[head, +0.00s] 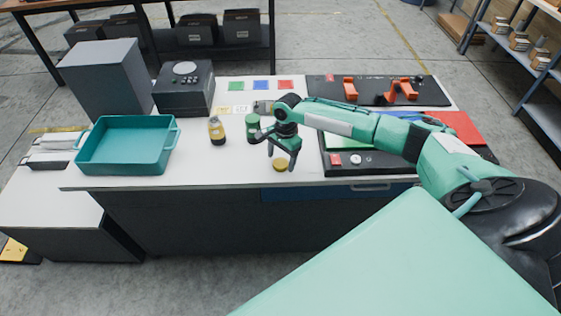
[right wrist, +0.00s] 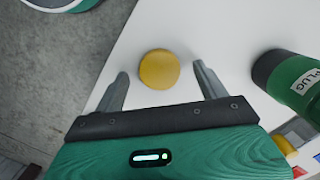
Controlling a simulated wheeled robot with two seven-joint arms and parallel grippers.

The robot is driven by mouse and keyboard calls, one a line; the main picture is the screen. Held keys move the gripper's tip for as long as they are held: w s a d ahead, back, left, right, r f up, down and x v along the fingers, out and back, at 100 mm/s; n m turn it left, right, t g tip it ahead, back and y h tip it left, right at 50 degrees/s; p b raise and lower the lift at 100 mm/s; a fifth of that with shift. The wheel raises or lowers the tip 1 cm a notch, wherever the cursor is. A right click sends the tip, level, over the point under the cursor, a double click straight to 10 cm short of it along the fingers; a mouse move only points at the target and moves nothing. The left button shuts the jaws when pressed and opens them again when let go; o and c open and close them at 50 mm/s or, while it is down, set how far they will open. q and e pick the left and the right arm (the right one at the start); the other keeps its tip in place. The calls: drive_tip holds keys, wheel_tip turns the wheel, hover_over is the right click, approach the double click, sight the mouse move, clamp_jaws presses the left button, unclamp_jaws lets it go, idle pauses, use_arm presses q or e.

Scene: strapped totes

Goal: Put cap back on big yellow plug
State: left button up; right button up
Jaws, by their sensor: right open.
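A round yellow cap (head: 281,164) lies flat on the white table near its front edge. It also shows in the right wrist view (right wrist: 159,69), between and just beyond my fingertips. The big yellow plug (head: 216,130), yellow with a dark lower band, stands upright to the left of the cap. My right gripper (head: 282,159) is open and empty, above the cap; it also shows in the right wrist view (right wrist: 160,85). My left gripper is not in view.
A green plug (head: 252,127) stands near my right gripper; its label in the right wrist view (right wrist: 297,85) reads "PLUG". A teal tote (head: 125,171) sits at the left and a dark box (head: 184,92) behind. Black trays with orange parts (head: 372,90) lie right. The table front between tote and cap is clear.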

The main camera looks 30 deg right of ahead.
sight(281, 162)
drive_tip(key=shift+f, duration=0.45)
drive_tip(key=c, duration=1)
drive_tip(key=shift+r, duration=0.1)
drive_tip(key=shift+c, duration=0.2)
use_arm(q)
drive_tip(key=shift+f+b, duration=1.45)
drive_tip(key=shift+b, duration=0.1)
use_arm(e)
wheel_tip(281, 162, up, 20)
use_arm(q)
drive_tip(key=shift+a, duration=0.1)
